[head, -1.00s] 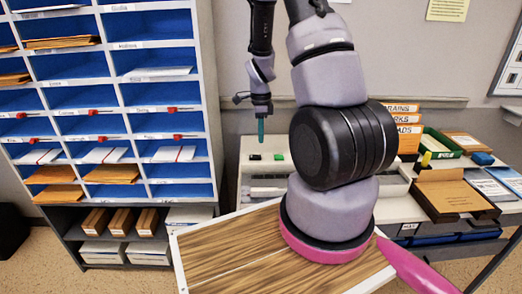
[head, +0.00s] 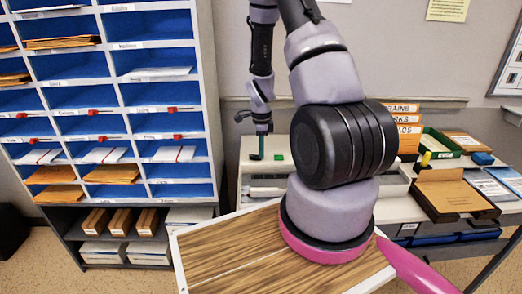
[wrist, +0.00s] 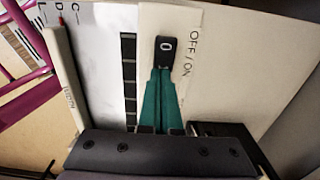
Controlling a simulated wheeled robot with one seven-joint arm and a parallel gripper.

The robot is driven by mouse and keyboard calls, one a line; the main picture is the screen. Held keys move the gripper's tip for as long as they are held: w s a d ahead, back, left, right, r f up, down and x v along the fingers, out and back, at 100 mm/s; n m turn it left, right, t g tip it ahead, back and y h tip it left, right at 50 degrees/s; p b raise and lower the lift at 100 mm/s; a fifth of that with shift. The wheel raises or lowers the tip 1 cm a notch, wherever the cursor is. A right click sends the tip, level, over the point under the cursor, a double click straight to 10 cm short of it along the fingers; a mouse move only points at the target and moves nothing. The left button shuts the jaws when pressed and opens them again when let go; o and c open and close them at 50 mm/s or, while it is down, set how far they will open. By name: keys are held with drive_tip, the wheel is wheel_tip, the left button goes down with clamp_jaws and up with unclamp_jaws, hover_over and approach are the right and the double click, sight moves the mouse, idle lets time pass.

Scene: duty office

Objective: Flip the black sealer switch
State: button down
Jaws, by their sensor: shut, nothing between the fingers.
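The black sealer switch (wrist: 165,47) shows in the wrist view as a small black rocker marked "0" on a pale panel, with "OFF / ON" printed along its right side. In the head view the black switch (head: 252,157) is a small dark patch on top of the white machine (head: 250,176). My gripper (wrist: 161,72) is shut and empty, its teal fingers together. The fingertips reach the near end of the switch; I cannot tell whether they touch it. In the head view my gripper (head: 261,157) points down at the machine top, partly covering the switch.
A green switch or button (head: 279,156) sits just right of the black one in the head view. A pigeonhole shelf (head: 120,100) stands at left. A brown open box (head: 452,194) and a green tray (head: 440,143) are at right.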

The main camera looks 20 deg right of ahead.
drive_tip(key=shift+a, duration=0.15)
drive_tip(key=shift+w+a+r, duration=0.3)
drive_tip(key=shift+a+r, duration=0.05)
drive_tip(key=shift+a, duration=0.15)
drive_tip(key=shift+r, duration=0.1)
drive_tip(key=shift+d+r, duration=0.15)
drive_tip(key=shift+r, duration=0.2)
wheel_tip(320, 180, up, 13)
drive_tip(key=s+d, duration=0.1)
drive_tip(key=d, duration=0.1)
idle(0.5)
